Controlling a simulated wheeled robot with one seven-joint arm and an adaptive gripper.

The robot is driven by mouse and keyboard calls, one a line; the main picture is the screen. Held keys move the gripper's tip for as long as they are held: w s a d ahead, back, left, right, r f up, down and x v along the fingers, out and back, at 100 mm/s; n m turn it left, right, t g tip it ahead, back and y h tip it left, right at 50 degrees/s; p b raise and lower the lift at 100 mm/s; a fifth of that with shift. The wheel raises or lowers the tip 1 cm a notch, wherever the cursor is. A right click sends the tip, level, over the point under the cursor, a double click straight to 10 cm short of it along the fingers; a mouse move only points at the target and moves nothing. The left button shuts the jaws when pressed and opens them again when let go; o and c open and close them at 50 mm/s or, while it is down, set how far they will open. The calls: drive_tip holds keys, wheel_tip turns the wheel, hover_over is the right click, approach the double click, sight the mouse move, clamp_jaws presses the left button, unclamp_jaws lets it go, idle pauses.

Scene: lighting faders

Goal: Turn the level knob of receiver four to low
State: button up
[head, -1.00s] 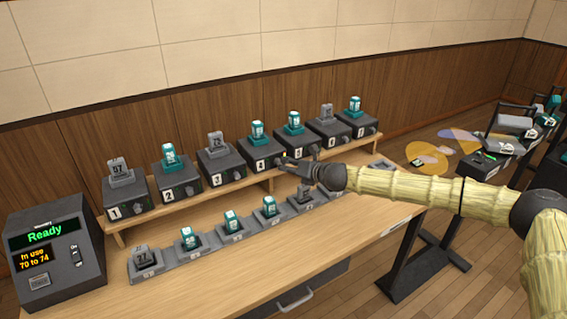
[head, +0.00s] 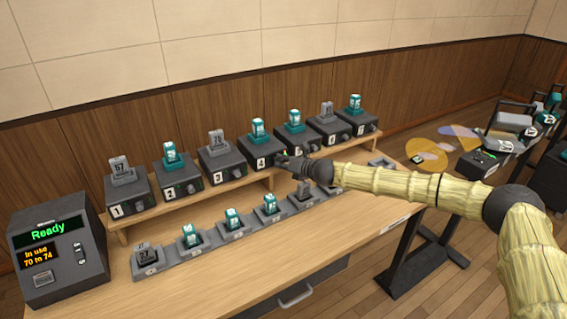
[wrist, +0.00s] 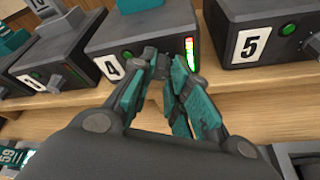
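Receiver four (head: 262,153) is a dark box on the raised shelf with a "4" label and a teal pack on top. It also shows in the wrist view (wrist: 150,28), with a green light left of my fingers and a lit level bar (wrist: 190,53) to their right. My gripper (head: 281,160) is at its front face. In the wrist view its fingertips (wrist: 161,66) come together over the level knob's place, between light and bar. They look shut on the knob, which they mostly hide, so its setting cannot be read.
Receiver five (wrist: 265,35) stands close on the right and receiver three (wrist: 50,60) on the left. A row of charging slots (head: 200,246) lies on the table below the shelf (head: 225,188). A console (head: 60,250) reading "Ready" stands at the left end.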

clamp_jaws()
drive_tip(key=shift+f+b, duration=0.1)
drive_tip(key=shift+b, duration=0.25)
drive_tip(key=n+t+h+b, duration=0.2)
drive_tip(key=n+b, duration=0.4)
drive_tip(key=b, duration=0.1)
drive_tip(key=n+t+h+b, duration=0.2)
drive_tip(key=n+b, duration=0.4)
drive_tip(key=b, duration=0.1)
drive_tip(key=a+f+n+t+h+b, duration=0.1)
drive_tip(key=n+t+h+b, duration=0.1)
drive_tip(key=n+b, duration=0.4)
drive_tip(key=shift+s+t+b, duration=0.35)
drive_tip(key=shift+t+b, duration=0.15)
drive_tip(key=shift+b, duration=0.15)
drive_tip(key=shift+r, duration=0.1)
